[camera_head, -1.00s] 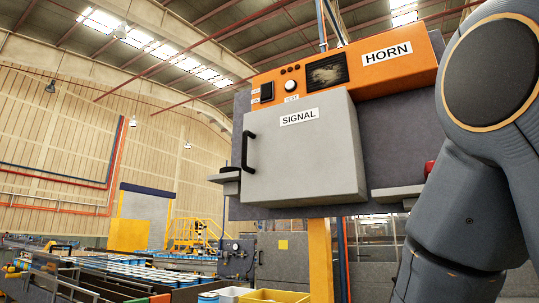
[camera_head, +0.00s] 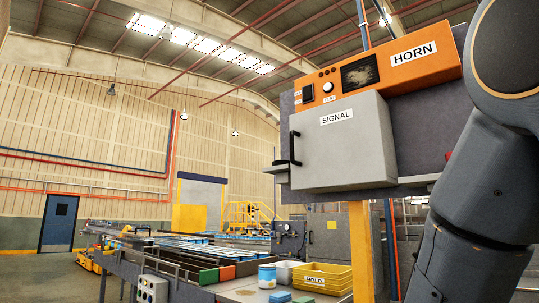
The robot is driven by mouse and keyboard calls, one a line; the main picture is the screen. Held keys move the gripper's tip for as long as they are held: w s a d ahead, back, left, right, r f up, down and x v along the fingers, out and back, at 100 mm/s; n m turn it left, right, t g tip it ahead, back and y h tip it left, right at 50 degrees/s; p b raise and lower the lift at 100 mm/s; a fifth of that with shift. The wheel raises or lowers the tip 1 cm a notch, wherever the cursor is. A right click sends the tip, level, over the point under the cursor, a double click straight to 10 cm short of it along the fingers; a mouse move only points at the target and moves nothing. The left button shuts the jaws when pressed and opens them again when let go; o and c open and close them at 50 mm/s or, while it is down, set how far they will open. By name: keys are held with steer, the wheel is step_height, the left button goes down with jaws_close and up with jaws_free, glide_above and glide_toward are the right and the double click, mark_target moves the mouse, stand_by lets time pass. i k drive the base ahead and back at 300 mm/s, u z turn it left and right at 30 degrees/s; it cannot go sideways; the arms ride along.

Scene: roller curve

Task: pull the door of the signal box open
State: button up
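The signal box (camera_head: 342,145) is a light grey box labelled SIGNAL, mounted on a dark grey panel under an orange strip (camera_head: 385,62) labelled HORN. Its door looks shut. A black vertical handle (camera_head: 293,147) sits at the door's left edge. My grey arm covers the right side of the head view. My gripper is not in the picture, and nothing of mine touches the handle.
A small grey ledge (camera_head: 276,169) juts out left of the box. A yellow post (camera_head: 361,250) stands below the panel. Open room lies left of the box.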

mark_target(339, 143)
steer(key=u, duration=0.6)
steer(key=i, duration=1)
steer(key=z, duration=0.25)
